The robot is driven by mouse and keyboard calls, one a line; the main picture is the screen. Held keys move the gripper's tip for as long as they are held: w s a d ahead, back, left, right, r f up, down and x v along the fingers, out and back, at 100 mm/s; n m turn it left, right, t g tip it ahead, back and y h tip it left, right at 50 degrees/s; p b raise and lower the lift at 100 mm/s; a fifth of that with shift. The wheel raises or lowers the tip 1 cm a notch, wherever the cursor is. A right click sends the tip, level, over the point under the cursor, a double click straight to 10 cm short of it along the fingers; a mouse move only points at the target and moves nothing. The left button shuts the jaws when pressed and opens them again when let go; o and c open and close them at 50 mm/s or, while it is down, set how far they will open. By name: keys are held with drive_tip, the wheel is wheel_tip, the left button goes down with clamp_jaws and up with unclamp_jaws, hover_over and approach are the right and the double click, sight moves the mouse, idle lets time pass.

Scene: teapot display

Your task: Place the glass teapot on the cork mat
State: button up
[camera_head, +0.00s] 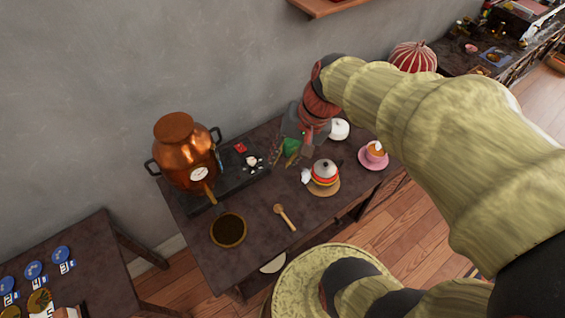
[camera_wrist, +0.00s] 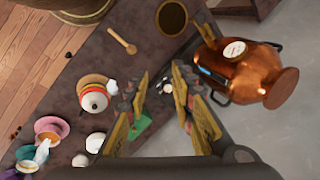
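A small pot with red and yellow bands and a pale lid (camera_head: 324,168) stands on a round tan mat (camera_head: 331,192), which looks like cork. I cannot tell whether this pot is glass; no other clearly glass teapot shows. In the wrist view the banded pot (camera_wrist: 94,98) and the mat's edge (camera_wrist: 93,79) lie left of my fingers. My gripper (camera_head: 306,140) hangs over the back part of the table, behind and left of the pot. In the wrist view my gripper (camera_wrist: 163,100) is open and empty, its fingers spread wide apart.
A copper urn (camera_head: 180,155) stands on a dark tray at the left. A round dark dish (camera_head: 228,231) and a wooden spoon (camera_head: 284,216) lie in front. A pink saucer with cup (camera_head: 373,161) and a white rounded object (camera_head: 340,129) are at the right. A green object (camera_head: 291,146) lies near my gripper.

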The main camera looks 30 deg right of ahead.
drive_tip(key=s+a+r+n+t+h, duration=0.3)
drive_tip(key=s+r+n, duration=0.3)
drive_tip(key=r+n, duration=0.1)
drive_tip(key=shift+a+r, duration=0.25)
drive_tip(key=shift+a, duration=0.05)
idle(1.0)
